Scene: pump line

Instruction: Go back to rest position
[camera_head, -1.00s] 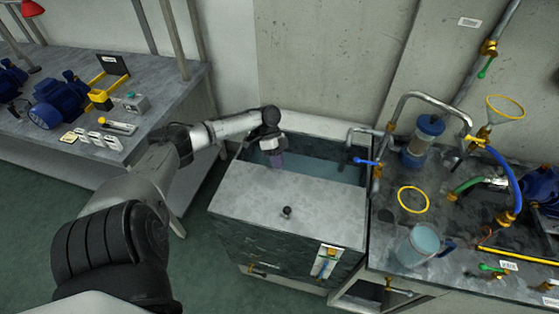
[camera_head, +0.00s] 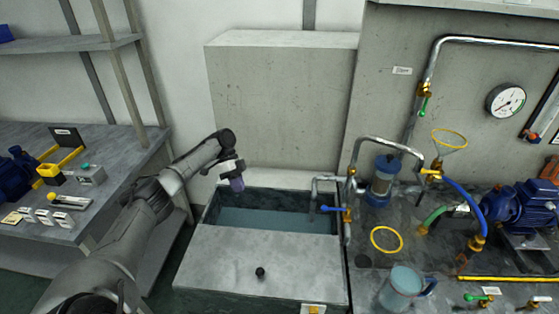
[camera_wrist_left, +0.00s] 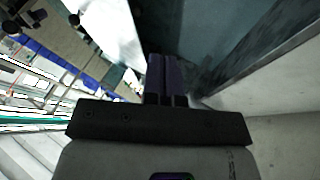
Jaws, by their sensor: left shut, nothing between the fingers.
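My left gripper (camera_head: 237,184) is above the left back part of the open water tank (camera_head: 190,272), with its purple fingers pointing down. In the left wrist view the fingers (camera_wrist_left: 166,75) are together with nothing between them. The left arm reaches in from the lower left of the head view. My right gripper does not show in any view.
A workbench (camera_head: 105,205) with a blue motor and small parts stands at left. At right, a counter holds a jug of water (camera_head: 402,287), a yellow ring (camera_head: 386,240), a blue pump (camera_head: 520,207) and pipes. A faucet (camera_head: 330,209) extends over the tank.

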